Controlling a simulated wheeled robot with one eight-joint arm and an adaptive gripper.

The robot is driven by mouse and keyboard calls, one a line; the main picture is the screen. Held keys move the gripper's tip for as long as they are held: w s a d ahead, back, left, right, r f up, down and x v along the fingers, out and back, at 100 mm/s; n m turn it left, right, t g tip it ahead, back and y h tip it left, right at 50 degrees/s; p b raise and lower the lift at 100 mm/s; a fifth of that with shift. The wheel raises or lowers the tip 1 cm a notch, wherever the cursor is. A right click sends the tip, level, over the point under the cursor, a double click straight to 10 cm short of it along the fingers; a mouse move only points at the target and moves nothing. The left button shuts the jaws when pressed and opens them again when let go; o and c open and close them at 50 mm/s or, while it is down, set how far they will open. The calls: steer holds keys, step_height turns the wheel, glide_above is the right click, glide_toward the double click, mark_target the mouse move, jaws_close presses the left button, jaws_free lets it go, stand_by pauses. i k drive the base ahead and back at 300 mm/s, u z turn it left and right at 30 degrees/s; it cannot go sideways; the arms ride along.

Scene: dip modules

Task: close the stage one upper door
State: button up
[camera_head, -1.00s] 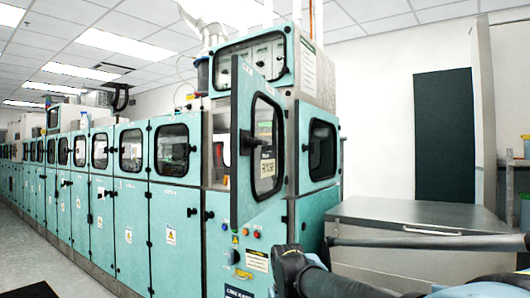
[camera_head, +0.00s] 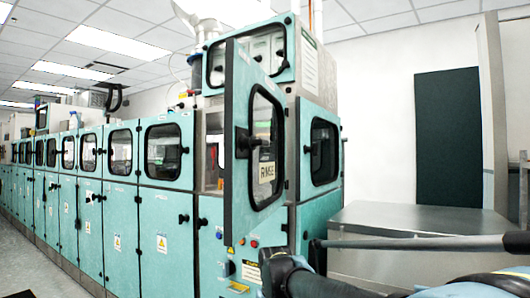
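The teal upper door (camera_head: 236,170) with a black-framed window and a label reading "RINSE" stands open at the near end of the long teal machine. It swings out toward me, leaving the opening (camera_head: 213,150) behind it partly uncovered. A dark handle or latch shows on the door at its left side. My arm enters from the lower right, with a dark joint at the bottom centre, in front of and below the door. No fingertips can be made out, so I cannot see my gripper or any contact with the door.
A grey metal cabinet (camera_head: 400,221) stands at the right of the machine, behind my arm. Closed teal doors (camera_head: 163,152) run along the machine to the left. Open floor (camera_head: 35,262) lies at the lower left.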

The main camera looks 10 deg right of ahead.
mark_target(241, 216)
steer(key=u, duration=0.1)
steer(key=k, duration=0.95)
steer(key=z, duration=0.35)
